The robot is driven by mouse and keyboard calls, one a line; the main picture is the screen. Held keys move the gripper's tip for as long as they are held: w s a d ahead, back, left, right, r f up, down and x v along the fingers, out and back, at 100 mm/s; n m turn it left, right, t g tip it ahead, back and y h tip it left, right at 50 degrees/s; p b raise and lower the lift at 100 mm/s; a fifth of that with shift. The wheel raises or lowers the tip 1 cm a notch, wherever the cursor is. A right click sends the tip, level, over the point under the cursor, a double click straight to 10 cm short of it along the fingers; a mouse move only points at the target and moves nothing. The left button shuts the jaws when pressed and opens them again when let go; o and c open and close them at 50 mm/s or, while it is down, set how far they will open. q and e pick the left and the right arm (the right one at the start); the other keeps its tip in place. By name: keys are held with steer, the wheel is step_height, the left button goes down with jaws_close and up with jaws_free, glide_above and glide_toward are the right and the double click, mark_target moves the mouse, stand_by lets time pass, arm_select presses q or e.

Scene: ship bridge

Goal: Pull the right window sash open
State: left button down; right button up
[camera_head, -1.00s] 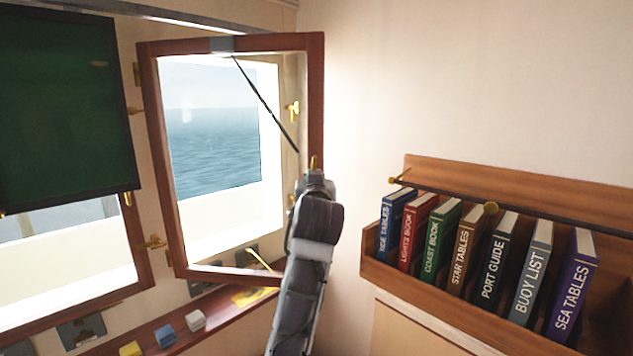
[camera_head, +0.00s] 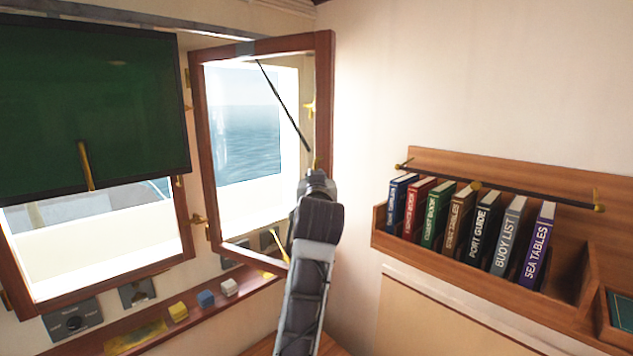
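The right window sash (camera_head: 323,100) has a reddish-brown wooden frame and stands swung open into the room, its free edge on the right. Sea and a white ledge show through it. A small brass handle sticks up on its right stile, just above my gripper. My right arm comes up from the bottom, and its gripper (camera_head: 317,178) is at the sash's right stile beside that handle. The fingers are mostly hidden behind the wrist, so I cannot tell whether they are closed on the handle. My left gripper is out of view.
A green panel (camera_head: 85,105) hangs before the left window. A sill shelf (camera_head: 150,330) below holds small yellow, blue and white blocks. On the right wall a wooden bookshelf (camera_head: 460,280) holds several books behind a dark rail. Bare wall lies between sash and shelf.

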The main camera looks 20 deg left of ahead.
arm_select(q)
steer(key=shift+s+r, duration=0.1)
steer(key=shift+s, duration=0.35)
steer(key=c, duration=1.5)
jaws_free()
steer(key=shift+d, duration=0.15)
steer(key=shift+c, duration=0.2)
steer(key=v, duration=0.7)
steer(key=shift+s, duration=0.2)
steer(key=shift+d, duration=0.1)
